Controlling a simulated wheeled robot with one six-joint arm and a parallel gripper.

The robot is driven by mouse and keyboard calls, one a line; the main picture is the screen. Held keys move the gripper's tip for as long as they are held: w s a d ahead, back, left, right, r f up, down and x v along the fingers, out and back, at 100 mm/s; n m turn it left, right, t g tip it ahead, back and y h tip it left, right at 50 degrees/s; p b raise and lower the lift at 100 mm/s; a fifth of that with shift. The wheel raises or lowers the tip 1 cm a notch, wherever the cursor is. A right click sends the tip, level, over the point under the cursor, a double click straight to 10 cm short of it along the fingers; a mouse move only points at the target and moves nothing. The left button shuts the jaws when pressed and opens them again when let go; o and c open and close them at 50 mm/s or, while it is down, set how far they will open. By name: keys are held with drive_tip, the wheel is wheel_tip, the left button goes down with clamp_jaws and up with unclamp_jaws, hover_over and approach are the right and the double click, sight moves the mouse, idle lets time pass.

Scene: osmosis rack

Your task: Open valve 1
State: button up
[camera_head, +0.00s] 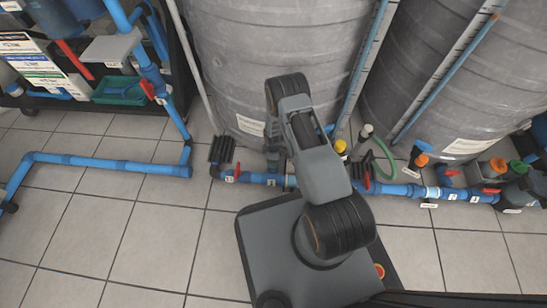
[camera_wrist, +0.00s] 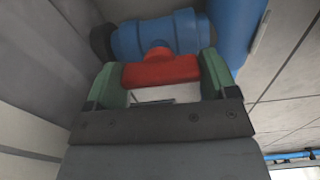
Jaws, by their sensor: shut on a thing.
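In the wrist view, a red valve handle (camera_wrist: 168,69) sits on a blue pipe valve body (camera_wrist: 160,35). My gripper (camera_wrist: 161,77) has its two green fingers on either side of the handle and is shut on it. The handle lies crosswise between the fingers, roughly along the blue pipe behind it. A pale label partly shows below the handle; its number cannot be read. I cannot tell which valve number this is.
Large grey tanks (camera_head: 270,65) stand behind a blue floor pipe (camera_head: 405,189). Other red handles show at its left (camera_head: 237,172) and right (camera_head: 491,190). A rack (camera_head: 186,45) and a blue pipe (camera_head: 100,163) stand at left. Tiled floor is clear at front left.

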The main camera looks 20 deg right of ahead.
drive_tip(key=shift+n, duration=0.3)
drive_tip(key=o, duration=0.8)
drive_tip(key=shift+o, duration=0.2)
drive_tip(key=shift+r, duration=0.1)
wheel_tip(320, 180, up, 14)
drive_tip(key=p, duration=0.6)
drive_tip(key=shift+f, duration=0.2)
